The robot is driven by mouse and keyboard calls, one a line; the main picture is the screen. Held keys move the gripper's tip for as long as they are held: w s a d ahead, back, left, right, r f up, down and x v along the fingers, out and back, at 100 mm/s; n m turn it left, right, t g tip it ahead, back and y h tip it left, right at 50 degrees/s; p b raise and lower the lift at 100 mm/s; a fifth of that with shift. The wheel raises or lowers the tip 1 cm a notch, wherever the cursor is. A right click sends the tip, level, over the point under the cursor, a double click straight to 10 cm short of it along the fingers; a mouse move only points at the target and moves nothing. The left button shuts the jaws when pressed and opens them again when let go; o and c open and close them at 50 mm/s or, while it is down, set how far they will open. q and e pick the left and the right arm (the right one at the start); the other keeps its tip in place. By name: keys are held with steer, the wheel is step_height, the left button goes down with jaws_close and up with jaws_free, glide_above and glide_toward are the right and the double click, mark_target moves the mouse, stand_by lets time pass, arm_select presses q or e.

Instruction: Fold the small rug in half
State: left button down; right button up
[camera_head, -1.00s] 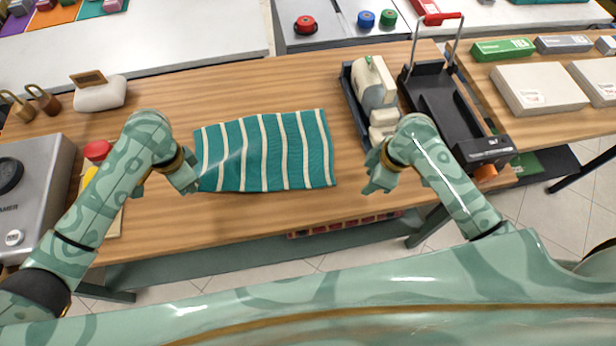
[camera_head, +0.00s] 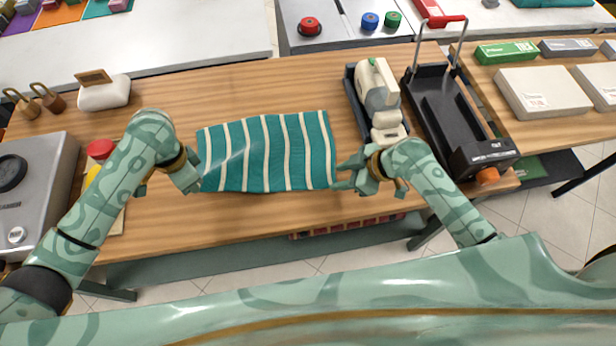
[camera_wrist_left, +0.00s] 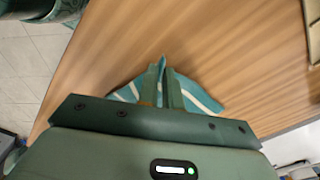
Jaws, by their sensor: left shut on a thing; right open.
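The small rug (camera_head: 268,150) is teal with cream stripes and lies on the wooden table, mostly flat, with its near-left corner bunched. My left gripper (camera_head: 194,187) is shut on that near-left corner. In the left wrist view the rug (camera_wrist_left: 205,98) shows on both sides of the closed fingers (camera_wrist_left: 163,82), with a fold of cloth standing up between them. My right gripper (camera_head: 340,177) is open at the rug's near-right corner. Whether its fingers touch the cloth cannot be told.
A cream device (camera_head: 380,95) and a black tray with a handle (camera_head: 445,110) stand to the rug's right. A grey machine (camera_head: 35,190) stands at the left. A white holder (camera_head: 103,93) sits at the back left. Bare tabletop (camera_head: 235,85) lies behind the rug.

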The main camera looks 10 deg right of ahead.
steer(key=shift+w+a+f, duration=0.2)
steer(key=shift+a+f, duration=0.2)
steer(key=shift+f, duration=0.15)
steer(key=shift+f, duration=0.1)
jaws_close()
steer(key=shift+r, duration=2.55)
